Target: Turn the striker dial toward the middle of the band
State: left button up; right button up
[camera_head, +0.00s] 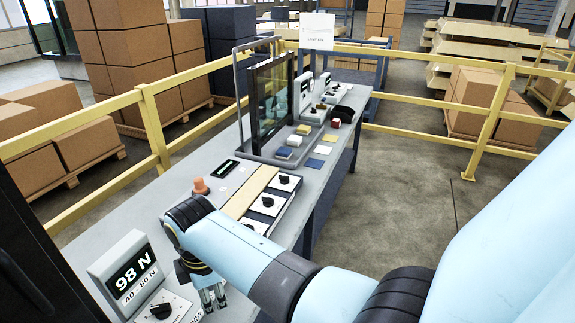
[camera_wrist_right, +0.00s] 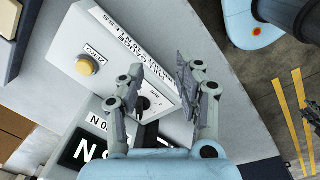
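The striker dial (camera_head: 161,311) is a black knob on a pale panel at the bottom left of the head view. Behind it stands a readout (camera_head: 130,267) showing 98 N above 40-80 N. In the right wrist view the dark dial (camera_wrist_right: 143,103) lies below the fingertips and is partly covered by a finger. My right gripper (camera_head: 213,299) is to the right of the dial in the head view. In the right wrist view the right gripper's fingers (camera_wrist_right: 160,70) are spread with nothing between the tips. My left gripper is not in view.
A yellow button (camera_wrist_right: 86,66) sits on the panel's far side. Yellow railings (camera_head: 152,125) run behind.

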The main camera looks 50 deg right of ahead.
jog(key=s+d+f+m+b, duration=0.3)
jog(key=s+f, duration=0.4)
jog(key=f, duration=0.4)
jog(key=s+d+f+m+b, duration=0.3)
jog(key=s+f+m+b, duration=0.2)
jog(key=f, duration=0.5)
jog(key=s+b, duration=0.2)
jog(key=b, duration=0.1)
jog(key=shift+s+d+f+t, duration=0.2)
jog(key=shift+f+t, duration=0.1)
jog(key=shift+f, duration=0.05)
